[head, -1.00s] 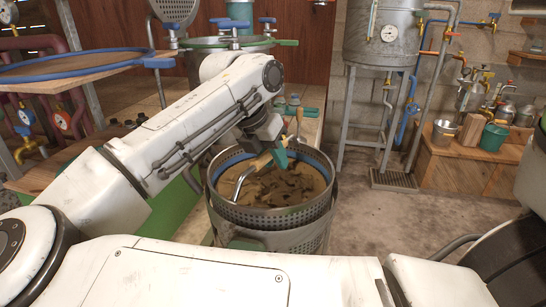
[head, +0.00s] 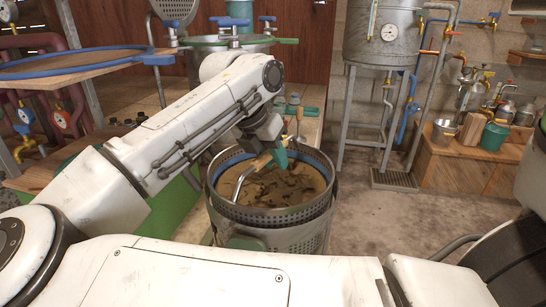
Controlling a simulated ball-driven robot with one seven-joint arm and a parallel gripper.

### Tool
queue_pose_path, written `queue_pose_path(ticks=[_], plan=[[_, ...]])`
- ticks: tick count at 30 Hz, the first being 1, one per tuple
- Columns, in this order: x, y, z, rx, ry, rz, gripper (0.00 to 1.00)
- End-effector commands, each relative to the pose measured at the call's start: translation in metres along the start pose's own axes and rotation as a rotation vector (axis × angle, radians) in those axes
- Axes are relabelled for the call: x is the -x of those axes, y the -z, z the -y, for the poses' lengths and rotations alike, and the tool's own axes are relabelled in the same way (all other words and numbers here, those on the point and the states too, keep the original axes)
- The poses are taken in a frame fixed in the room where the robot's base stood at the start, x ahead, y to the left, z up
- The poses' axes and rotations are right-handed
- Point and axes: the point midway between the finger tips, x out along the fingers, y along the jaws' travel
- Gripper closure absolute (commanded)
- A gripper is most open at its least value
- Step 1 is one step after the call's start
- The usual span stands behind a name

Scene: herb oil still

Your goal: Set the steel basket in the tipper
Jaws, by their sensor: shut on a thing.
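The steel basket (head: 285,215) is round, with a perforated wall and a blue band inside its rim. It holds brown plant matter. A bent steel handle with a wooden grip rises over it. My gripper (head: 268,158) is shut on this handle above the basket's far side; the fingertips are partly hidden. The basket's lower part is inside a wider grey steel holder (head: 312,238), which looks like the tipper. The basket's upper wall stands above the holder's rim and looks about level. I cannot tell whether its base rests on anything.
The floor right of the basket is clear.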

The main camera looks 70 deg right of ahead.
Motion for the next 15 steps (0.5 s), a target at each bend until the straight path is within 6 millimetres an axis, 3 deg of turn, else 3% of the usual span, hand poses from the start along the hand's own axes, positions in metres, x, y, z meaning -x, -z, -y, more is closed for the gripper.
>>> queue_pose_path(ticks=[14,15], plan=[[-0.0025,0.0004,-0.0013,-0.001,-0.003,0.005,1.0],[-0.0022,0.0003,-0.0012,-0.001,-0.003,0.005,0.69]])
